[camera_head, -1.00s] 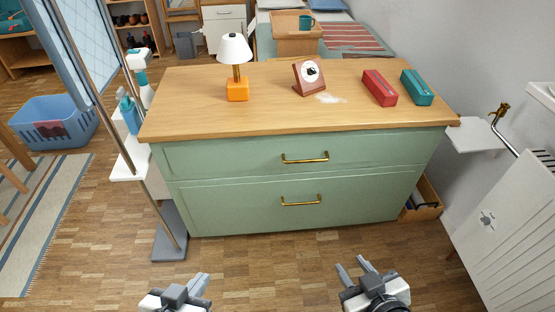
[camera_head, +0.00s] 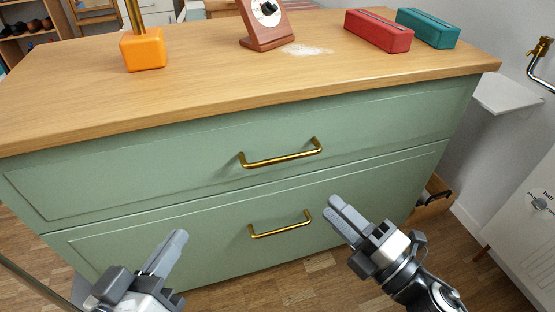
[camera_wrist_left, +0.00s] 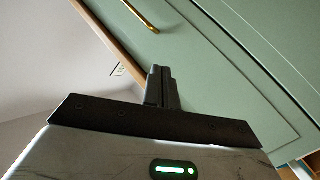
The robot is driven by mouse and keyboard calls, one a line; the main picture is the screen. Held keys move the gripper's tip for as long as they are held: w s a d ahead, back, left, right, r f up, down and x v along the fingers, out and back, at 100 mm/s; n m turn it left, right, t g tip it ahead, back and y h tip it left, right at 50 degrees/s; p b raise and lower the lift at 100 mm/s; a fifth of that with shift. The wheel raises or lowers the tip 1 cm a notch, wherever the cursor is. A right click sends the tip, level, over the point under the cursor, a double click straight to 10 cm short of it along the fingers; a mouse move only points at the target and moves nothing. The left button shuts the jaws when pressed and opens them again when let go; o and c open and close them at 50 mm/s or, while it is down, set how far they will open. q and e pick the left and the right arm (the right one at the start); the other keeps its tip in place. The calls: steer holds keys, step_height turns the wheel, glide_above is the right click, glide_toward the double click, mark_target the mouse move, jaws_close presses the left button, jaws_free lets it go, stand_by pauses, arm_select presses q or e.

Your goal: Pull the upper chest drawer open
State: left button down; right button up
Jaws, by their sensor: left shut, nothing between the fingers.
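The green chest has an upper drawer (camera_head: 150,165) and a lower drawer (camera_head: 190,240), both closed flush. The upper drawer's brass handle (camera_head: 282,158) is a horizontal bar on its front. A brass handle shows at the top of the left wrist view (camera_wrist_left: 140,16), beyond the fingertips. My left gripper (camera_head: 178,240) is shut and empty, low in front of the chest, left of the handles and apart from them. In the left wrist view its fingers (camera_wrist_left: 161,86) are together. My right gripper (camera_head: 331,207) has its fingers close together with nothing between them, right of the lower handle (camera_head: 280,225).
On the wooden top (camera_head: 200,95) stand an orange lamp base (camera_head: 143,50), a reddish dial stand (camera_head: 264,25), a red box (camera_head: 378,31) and a teal box (camera_head: 428,28). A white shelf (camera_head: 510,95) juts from the right wall. Floor shows at lower right.

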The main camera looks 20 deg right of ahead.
mark_target(281, 158)
steer(key=p+x, duration=0.1)
steer(key=x, duration=1.4)
jaws_close()
